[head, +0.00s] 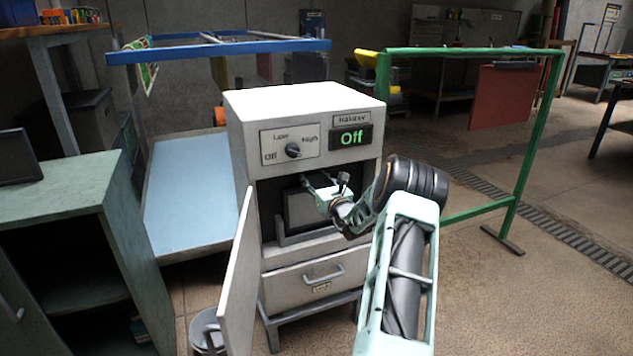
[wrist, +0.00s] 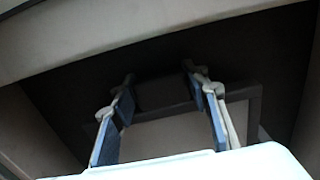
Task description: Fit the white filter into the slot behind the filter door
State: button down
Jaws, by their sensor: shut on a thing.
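The white filter (head: 305,209) looks like a pale grey panel, upright inside the dark cavity of the white machine. My gripper (head: 316,188) reaches into this opening from the right, at the filter's upper part. In the wrist view the two blue-padded fingers (wrist: 160,85) are closed on the filter's upper part, with a dark piece between the tips. The filter's pale face (wrist: 172,136) shows below, inside a dark frame. A grey bracket (head: 305,238) runs below the filter; whether the filter is fully seated in the slot I cannot tell. The filter door (head: 238,285) hangs open to the left.
A shut drawer (head: 305,280) is below the opening. A green cabinet (head: 75,200) stands left, a bucket (head: 207,330) by the door.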

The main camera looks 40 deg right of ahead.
aim_at(314, 185)
jog(key=c, duration=2.7)
grip_release()
jog(key=shift+w+a+f+b, duration=0.1)
jog(key=shift+a+f+b, duration=0.1)
jog(key=shift+f+b, duration=1.3)
jog(key=shift+c, duration=0.2)
jog(key=shift+w+f, duration=0.2)
jog(key=shift+f, duration=0.7)
grip_shut()
jog(key=o, duration=1.8)
grip_release()
jog(key=shift+w+f, duration=0.35)
jog(key=shift+f, duration=0.05)
jog(key=shift+o, duration=0.6)
jog(key=shift+s+d+r, duration=0.1)
jog(key=shift+d+r, duration=0.05)
jog(key=shift+r, duration=0.15)
jog(key=shift+s, duration=0.15)
